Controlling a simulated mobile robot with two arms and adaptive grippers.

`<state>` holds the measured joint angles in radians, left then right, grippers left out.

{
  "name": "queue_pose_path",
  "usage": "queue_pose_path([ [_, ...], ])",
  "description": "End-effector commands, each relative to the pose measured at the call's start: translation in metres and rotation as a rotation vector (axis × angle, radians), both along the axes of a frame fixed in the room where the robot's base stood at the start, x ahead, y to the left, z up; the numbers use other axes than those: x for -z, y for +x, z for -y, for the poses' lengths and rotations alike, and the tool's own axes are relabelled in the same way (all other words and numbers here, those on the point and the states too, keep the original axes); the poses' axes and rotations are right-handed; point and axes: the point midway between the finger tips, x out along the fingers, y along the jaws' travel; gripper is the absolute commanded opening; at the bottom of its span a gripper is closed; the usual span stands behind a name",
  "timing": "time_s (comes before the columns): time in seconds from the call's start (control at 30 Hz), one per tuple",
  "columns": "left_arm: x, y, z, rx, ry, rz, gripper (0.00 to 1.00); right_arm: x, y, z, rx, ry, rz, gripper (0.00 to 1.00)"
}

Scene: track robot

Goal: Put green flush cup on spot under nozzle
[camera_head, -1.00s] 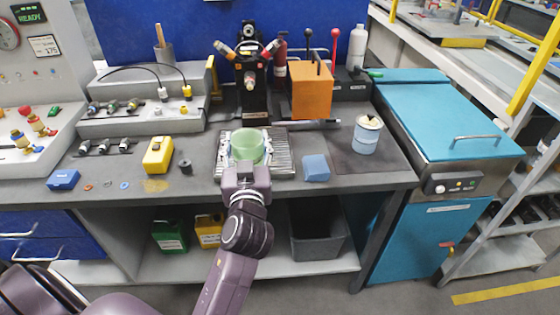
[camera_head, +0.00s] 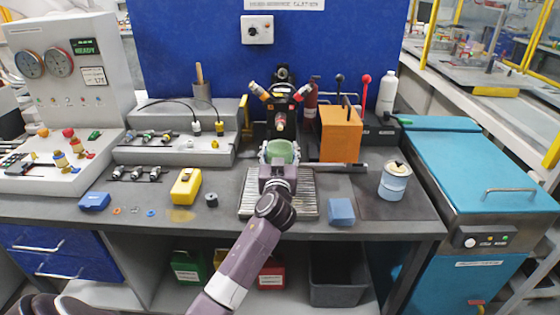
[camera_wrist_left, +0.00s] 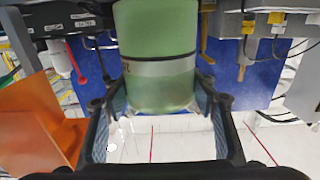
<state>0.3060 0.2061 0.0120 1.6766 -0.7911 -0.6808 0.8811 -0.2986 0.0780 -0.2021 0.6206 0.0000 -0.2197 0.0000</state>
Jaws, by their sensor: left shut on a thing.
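The translucent green flush cup (camera_head: 281,152) is in my left gripper (camera_head: 279,158), just in front of the black nozzle stand. In the left wrist view the green cup (camera_wrist_left: 158,60) sits between the two fingers of the left gripper (camera_wrist_left: 158,108), which is shut on it. The nozzle (camera_head: 281,124) shows just above the cup in the head view. The spot under it is hidden behind the cup and gripper. A ribbed metal tray (camera_head: 307,206) lies below and in front. I cannot tell whether the cup touches a surface. My right gripper is not in view.
An orange box (camera_head: 340,135) with levers stands right of the nozzle stand. A blue block (camera_head: 341,212) and a pale blue can (camera_head: 394,183) are on the right of the bench. A yellow device (camera_head: 186,187) and a black knob (camera_head: 211,200) lie left of the tray.

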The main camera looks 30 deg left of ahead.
Motion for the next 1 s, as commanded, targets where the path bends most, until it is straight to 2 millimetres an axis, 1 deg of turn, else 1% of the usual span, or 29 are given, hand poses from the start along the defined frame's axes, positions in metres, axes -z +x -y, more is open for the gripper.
queue_pose_path([
  [0.1, 0.007, 0.002, -0.001, 0.000, 0.000, -0.001, 0.29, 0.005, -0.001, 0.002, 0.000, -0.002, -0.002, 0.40],
  [0.3, 0.035, 0.001, -0.001, 0.000, 0.003, -0.003, 0.29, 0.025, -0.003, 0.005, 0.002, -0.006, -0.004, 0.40],
  [0.33, 0.037, 0.001, -0.001, 0.000, 0.002, -0.002, 0.29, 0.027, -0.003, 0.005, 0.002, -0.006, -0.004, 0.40],
  [0.57, 0.035, 0.001, -0.001, 0.000, 0.000, -0.001, 0.29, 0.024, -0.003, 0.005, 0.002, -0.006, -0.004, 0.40],
  [0.73, 0.040, 0.001, 0.000, 0.001, -0.001, -0.001, 0.29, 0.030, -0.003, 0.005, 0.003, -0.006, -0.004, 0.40],
  [0.77, 0.038, 0.001, 0.000, 0.001, -0.001, -0.001, 0.56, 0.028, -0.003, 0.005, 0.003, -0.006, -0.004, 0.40],
  [0.9, 0.038, 0.001, -0.001, 0.000, -0.001, -0.001, 0.70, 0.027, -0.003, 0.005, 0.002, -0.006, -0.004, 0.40],
  [1.0, 0.038, 0.001, -0.001, 0.000, 0.000, -0.001, 0.70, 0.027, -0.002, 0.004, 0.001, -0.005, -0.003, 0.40],
])
